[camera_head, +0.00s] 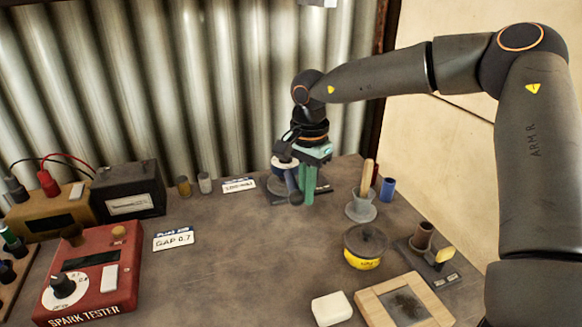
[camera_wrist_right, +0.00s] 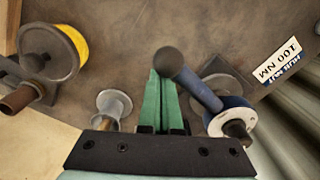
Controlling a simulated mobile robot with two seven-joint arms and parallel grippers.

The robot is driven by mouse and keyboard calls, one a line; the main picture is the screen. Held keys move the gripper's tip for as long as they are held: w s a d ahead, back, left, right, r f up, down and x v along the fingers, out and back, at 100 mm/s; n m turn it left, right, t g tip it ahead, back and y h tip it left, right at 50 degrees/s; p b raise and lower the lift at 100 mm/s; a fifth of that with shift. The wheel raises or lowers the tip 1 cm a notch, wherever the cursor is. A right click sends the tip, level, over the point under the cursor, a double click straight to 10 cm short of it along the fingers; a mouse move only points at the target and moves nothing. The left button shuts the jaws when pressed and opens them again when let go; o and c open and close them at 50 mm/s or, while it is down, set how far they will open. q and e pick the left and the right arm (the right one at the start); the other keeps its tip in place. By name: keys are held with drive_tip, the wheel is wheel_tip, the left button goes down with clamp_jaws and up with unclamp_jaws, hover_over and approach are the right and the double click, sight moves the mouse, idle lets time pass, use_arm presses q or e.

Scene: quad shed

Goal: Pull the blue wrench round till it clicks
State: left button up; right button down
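The blue wrench (camera_head: 291,182) stands at the back of the bench, its blue handle ending in a dark ball. In the right wrist view the blue handle (camera_wrist_right: 203,91) runs from a blue-and-white round head (camera_wrist_right: 231,118) to the ball, close to the right of my fingertips. My right gripper (camera_head: 309,196) points down beside the handle. Its green fingers (camera_wrist_right: 161,76) lie close together with nothing seen between them. I cannot tell whether they touch the wrench. My left gripper is not in view.
A "100 NM" card (camera_wrist_right: 278,62) lies by the wrench. To its right stand a grey cup with a wooden handle (camera_head: 362,205), a blue cylinder (camera_head: 388,189) and a yellow tin (camera_head: 364,247). A red spark tester (camera_head: 90,270) sits left. The bench middle is clear; a corrugated wall stands behind.

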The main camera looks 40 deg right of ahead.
sight(291, 192)
drive_tip(key=shift+a, duration=0.2)
drive_tip(key=shift+w+a, duration=0.15)
drive_tip(key=shift+a, duration=0.15)
drive_tip(key=shift+w+a, duration=0.1)
drive_tip(key=shift+a, duration=0.15)
drive_tip(key=shift+a+b, duration=0.1)
drive_tip(key=shift+b, duration=0.2)
drive_tip(key=shift+w+a, duration=0.1)
drive_tip(key=shift+a, duration=0.05)
drive_tip(key=shift+w+a, duration=0.1)
drive_tip(key=shift+a, duration=0.05)
idle(0.3)
drive_tip(key=shift+w+a, duration=0.2)
drive_tip(key=shift+a, duration=0.2)
idle(0.4)
